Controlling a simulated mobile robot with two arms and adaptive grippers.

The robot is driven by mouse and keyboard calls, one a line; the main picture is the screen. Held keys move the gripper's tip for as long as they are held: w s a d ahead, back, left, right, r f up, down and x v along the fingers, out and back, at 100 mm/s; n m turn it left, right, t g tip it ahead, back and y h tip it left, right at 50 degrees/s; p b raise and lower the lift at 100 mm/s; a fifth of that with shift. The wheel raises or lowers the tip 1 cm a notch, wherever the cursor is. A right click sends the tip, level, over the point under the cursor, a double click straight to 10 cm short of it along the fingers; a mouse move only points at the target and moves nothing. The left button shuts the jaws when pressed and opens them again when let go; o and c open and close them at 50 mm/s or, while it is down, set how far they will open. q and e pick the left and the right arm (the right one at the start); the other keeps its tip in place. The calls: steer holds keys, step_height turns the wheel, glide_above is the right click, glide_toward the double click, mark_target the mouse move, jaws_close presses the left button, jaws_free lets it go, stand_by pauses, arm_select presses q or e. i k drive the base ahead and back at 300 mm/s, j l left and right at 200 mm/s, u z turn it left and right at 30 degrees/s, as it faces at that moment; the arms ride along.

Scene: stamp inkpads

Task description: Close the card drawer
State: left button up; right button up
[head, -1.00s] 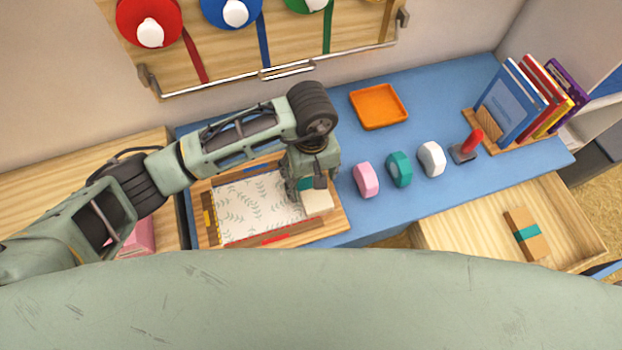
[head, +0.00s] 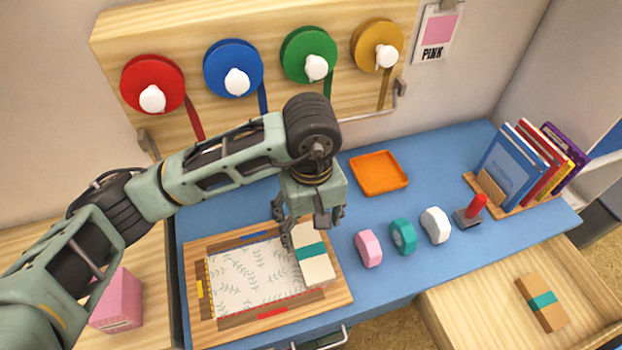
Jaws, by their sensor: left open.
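The card drawer (head: 470,312) is pulled out at the lower right, below the blue desk top. A brown card bundle with a teal band (head: 541,302) lies inside it. My left gripper (head: 307,222) is open above the wooden tray (head: 200,318) on the desk. A cream card bundle with a teal band (head: 316,268) lies at the tray's right side, just below the fingers. I cannot tell whether the fingers touch it. My right gripper is not in view.
Pink (head: 369,248), teal (head: 403,236) and white (head: 435,224) rounded pieces stand in a row on the desk (head: 390,290). A red-handled stamp (head: 473,210), a book rack (head: 520,206) and an orange tray (head: 378,173) stand behind. A pink box (head: 118,300) is at left.

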mark_target(484, 308)
steer(key=k, duration=1.5)
